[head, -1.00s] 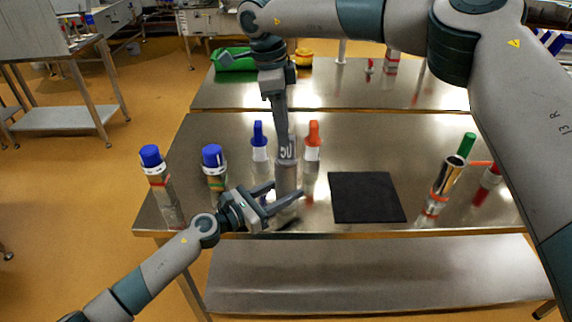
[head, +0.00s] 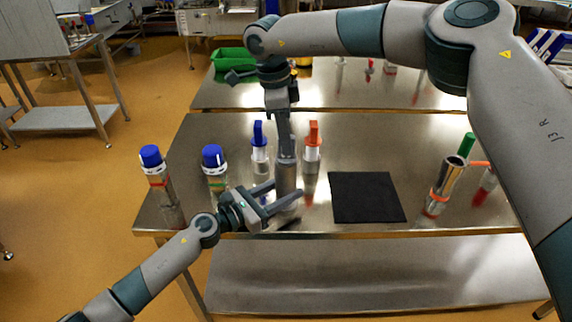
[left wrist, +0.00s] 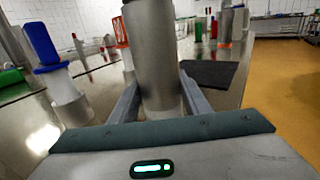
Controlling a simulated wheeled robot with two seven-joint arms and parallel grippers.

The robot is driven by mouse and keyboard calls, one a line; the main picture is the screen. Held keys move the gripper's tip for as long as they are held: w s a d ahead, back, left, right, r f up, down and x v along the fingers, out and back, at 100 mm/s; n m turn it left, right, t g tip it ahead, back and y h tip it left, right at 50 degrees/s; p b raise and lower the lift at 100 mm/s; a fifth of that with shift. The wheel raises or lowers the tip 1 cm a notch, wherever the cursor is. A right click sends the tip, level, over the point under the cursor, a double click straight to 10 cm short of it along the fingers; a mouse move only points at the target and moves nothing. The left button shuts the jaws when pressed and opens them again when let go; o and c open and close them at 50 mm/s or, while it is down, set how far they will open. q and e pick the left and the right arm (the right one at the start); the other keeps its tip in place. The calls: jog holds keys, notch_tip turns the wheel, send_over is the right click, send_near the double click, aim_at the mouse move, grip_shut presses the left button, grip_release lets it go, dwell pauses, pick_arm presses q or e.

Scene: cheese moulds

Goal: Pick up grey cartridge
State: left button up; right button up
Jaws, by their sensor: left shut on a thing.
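The grey cartridge (head: 287,177) is a plain upright cylinder near the front of the steel table. In the left wrist view the cartridge (left wrist: 150,55) stands between the two fingers. My left gripper (head: 285,192) reaches in from the left and is shut on its lower part. My right gripper (head: 286,153) points down from above at the cartridge's top. It is seen edge-on, so I cannot tell whether its fingers are open or shut, or whether they touch the cartridge.
A blue-topped bottle (head: 259,140) and an orange-topped bottle (head: 312,140) stand just behind. My right arm spans above the table.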

grip_shut()
jog(key=shift+r, duration=0.1)
jog(key=shift+r, duration=0.25)
notch_tip(320, 180, up, 17)
jog(key=shift+r, duration=0.2)
dwell(0.4)
pick_arm(q)
jog(key=o, duration=1.4)
jog(key=shift+c, duration=0.2)
jog(key=shift+s+a, duration=0.1)
jog(key=v, duration=1.1)
jog(key=shift+s+a, duration=0.2)
jog(key=shift+a, duration=0.1)
